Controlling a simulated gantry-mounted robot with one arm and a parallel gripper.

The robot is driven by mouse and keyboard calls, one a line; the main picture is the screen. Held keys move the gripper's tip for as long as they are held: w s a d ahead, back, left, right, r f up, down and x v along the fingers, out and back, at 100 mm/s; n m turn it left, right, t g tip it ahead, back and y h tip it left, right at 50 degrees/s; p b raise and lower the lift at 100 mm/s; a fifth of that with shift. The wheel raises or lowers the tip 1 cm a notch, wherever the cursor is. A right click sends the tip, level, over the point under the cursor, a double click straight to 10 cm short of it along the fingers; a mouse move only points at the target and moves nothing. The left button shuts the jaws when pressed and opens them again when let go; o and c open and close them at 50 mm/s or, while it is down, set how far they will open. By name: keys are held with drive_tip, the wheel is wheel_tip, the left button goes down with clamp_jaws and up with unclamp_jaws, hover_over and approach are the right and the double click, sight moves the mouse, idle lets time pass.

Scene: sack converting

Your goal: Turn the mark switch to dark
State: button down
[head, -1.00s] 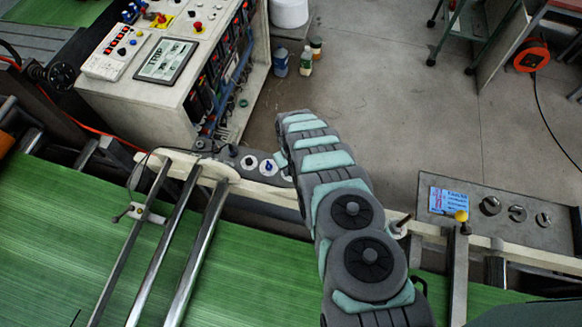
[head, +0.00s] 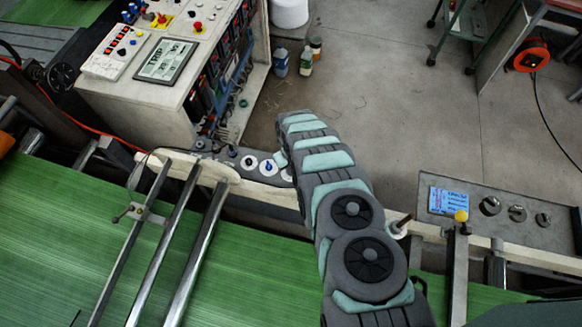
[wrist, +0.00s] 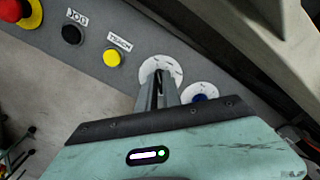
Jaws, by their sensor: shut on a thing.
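A control strip (wrist: 92,38) runs along the machine's edge. On it is a switch with a round white dial plate (wrist: 150,67); its dark knob sits between my gripper's fingers. My gripper (wrist: 159,88) is shut on this knob, and the fingers hide most of it. No label for this switch is readable, so I cannot tell its setting. In the head view a part of a white dial (head: 286,174) shows beside my arm, which hides my fingertips there.
Next to the gripped switch is a blue knob (wrist: 200,97) on a white plate. On the other side are a yellow button (wrist: 112,57), a black button (wrist: 72,35) labelled JOG and a red button (wrist: 12,10). Green sheet (head: 70,240) lies below. A console screen (head: 167,61) stands behind.

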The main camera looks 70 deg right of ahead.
drive_tip(key=shift+w+m, duration=0.1)
drive_tip(key=shift+m, duration=0.2)
drive_tip(key=m, duration=0.3)
drive_tip(key=shift+a+f+m+b, duration=0.1)
drive_tip(key=shift+m+b, duration=0.3)
drive_tip(key=shift+w+m+b, duration=0.1)
drive_tip(key=shift+m+b, duration=1.1)
drive_tip(key=shift+m, duration=1)
drive_tip(key=c, duration=1.5)
unclamp_jaws()
wheel_tip(320, 180, up, 11)
